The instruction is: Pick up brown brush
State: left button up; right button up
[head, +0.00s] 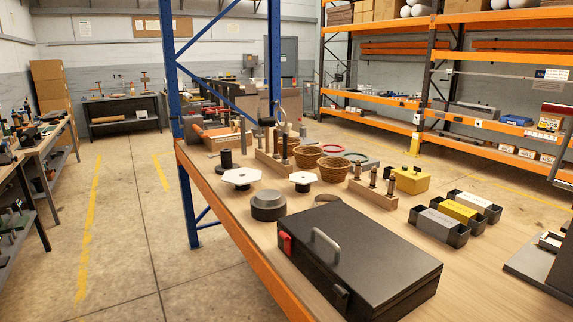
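Neither of my grippers is in view. I cannot make out a brush for certain at this size. A second wooden holder (372,196) to the right carries several dark upright pieces.
A black case (362,255) with a grey handle fills the near part of the table. Labelled bins (436,225) and a yellow box (411,180) stand to the right. A dark round block (268,206) and white hexagonal plates (241,177) are at left. A blue post (181,130) stands at the table's left edge.

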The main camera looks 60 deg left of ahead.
aim_at(275, 155)
jog(key=i+l+u, duration=0.1)
jog(key=u, duration=1.15)
jog(key=k+l, duration=0.05)
